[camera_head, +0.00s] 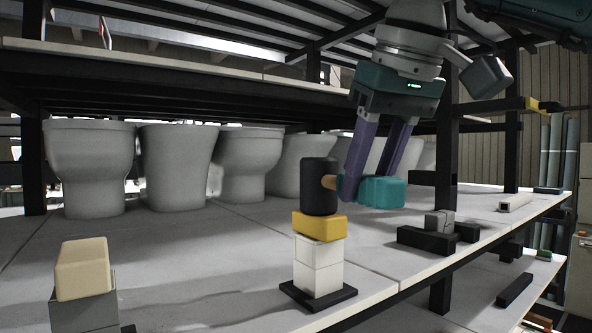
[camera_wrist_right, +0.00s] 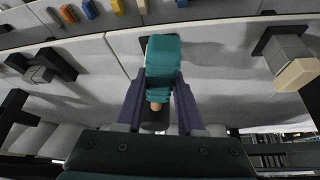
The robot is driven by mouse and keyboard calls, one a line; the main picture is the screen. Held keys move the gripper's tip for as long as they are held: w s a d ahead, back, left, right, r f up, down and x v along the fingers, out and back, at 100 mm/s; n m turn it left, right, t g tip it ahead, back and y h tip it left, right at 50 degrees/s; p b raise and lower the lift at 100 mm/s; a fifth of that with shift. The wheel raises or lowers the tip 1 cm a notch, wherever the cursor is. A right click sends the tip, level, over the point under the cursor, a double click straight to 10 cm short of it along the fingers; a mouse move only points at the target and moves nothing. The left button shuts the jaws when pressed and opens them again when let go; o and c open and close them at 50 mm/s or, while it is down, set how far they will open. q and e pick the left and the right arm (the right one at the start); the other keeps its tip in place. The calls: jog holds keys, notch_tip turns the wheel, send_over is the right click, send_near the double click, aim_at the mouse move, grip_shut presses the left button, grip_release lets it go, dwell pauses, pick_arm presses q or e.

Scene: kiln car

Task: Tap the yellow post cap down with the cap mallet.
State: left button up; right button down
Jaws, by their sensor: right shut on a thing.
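The cap mallet has a black cylindrical head (camera_head: 319,187), a short wooden neck and a teal grip (camera_head: 382,191). My right gripper (camera_head: 368,186) is shut on the teal grip with its purple fingers; the grip also shows between the fingers in the wrist view (camera_wrist_right: 163,62). The head stands upright right over the yellow cap (camera_head: 319,225); I cannot tell whether they touch. The yellow cap sits on top of a white post (camera_head: 319,266) on a black base plate. In the wrist view the cap is hidden behind the mallet. My left gripper is not in view.
A grey post with a cream cap (camera_head: 82,268) stands at front left. A small grey block (camera_head: 438,221) sits among black bars at the right. White toilet bowls (camera_head: 90,165) line the back. A shelf deck hangs above, and a dark upright (camera_head: 447,160) stands right of my gripper.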

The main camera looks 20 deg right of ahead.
jog(key=shift+r+p, duration=2.1)
jog(key=shift+p, duration=0.2)
jog(key=c, duration=1.1)
grip_release()
grip_shut()
jog(key=shift+f, duration=0.1)
